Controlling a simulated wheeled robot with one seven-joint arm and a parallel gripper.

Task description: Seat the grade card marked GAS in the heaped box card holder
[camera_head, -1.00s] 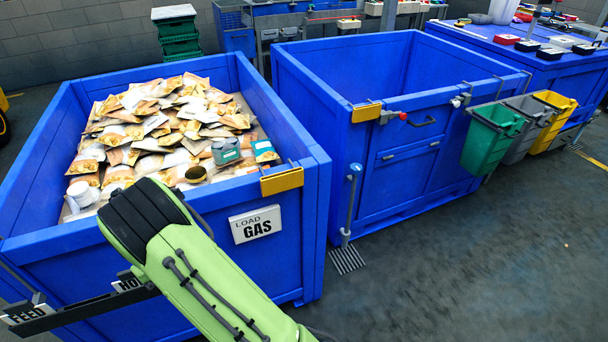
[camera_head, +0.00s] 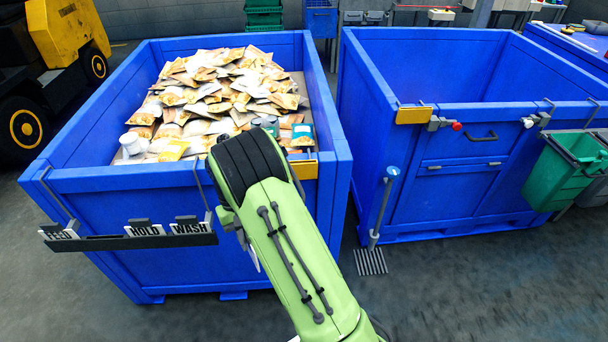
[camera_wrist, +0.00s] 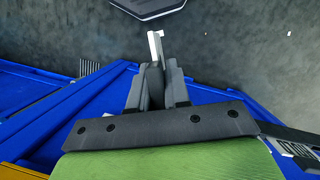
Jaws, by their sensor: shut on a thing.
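My arm's green link covers my gripper in the head view. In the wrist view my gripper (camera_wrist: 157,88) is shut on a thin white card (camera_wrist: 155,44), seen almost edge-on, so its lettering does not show. A thin white edge (camera_head: 252,254) beside my arm in the head view looks like the same card. The heaped box (camera_head: 90,178) is blue and full of food packs. A yellow bracket (camera_head: 306,170) on its front rim looks like the card holder; my arm partly covers it. My gripper is in front of the box, apart from the bracket.
A dark rack (camera_head: 110,242) with FEED, HOLD and WASH cards hangs on the heaped box's front, left of my arm. A yellow vehicle (camera_head: 65,40) stands back left. Grey floor lies in front.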

